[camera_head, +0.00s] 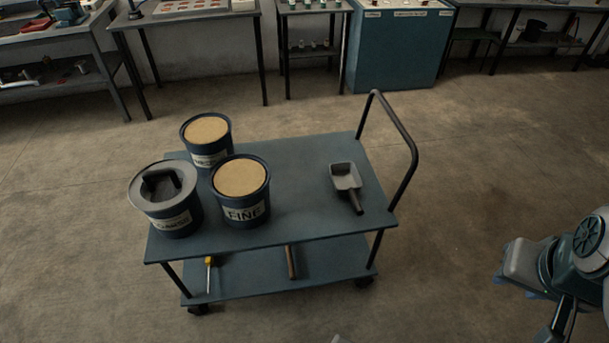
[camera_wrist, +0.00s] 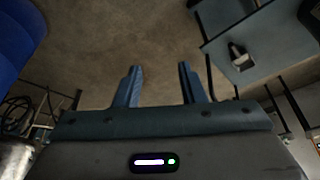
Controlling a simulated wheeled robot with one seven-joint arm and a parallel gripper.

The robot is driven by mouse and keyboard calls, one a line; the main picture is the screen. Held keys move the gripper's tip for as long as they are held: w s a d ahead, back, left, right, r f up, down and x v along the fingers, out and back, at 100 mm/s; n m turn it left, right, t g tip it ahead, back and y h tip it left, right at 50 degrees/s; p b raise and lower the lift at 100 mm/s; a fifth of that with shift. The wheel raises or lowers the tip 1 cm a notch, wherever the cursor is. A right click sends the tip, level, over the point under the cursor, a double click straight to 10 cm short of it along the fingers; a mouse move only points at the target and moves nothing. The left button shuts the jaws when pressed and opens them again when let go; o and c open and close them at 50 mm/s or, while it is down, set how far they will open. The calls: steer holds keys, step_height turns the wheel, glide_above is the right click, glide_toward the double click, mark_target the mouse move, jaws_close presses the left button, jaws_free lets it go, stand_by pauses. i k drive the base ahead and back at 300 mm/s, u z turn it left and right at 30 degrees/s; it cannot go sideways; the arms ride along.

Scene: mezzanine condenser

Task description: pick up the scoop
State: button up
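The scoop (camera_head: 345,178) is grey with a dark handle. It lies on the top shelf of a blue-grey cart (camera_head: 290,222), near the cart's right end, with its handle pointing toward the front. The scoop (camera_wrist: 239,58) also shows in the wrist view, on the cart top (camera_wrist: 270,40) at upper right. My gripper (camera_wrist: 158,72) is open with nothing between its fingers, and bare floor shows beyond them. It is well apart from the scoop. In the head view part of my arm shows at lower right, but the fingertips are not clear there.
Three buckets stand on the cart's left half: one marked FINE (camera_head: 241,190), one behind it (camera_head: 207,138), and a lidded one (camera_head: 166,200). A bent handle rail (camera_head: 405,135) rises at the cart's right end. Floor is clear between cart and arm. Benches line the back wall.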

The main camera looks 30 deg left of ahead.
mark_target(346, 180)
steer(key=u, duration=0.5)
steer(key=i, duration=1.25)
steer(key=u, duration=0.3)
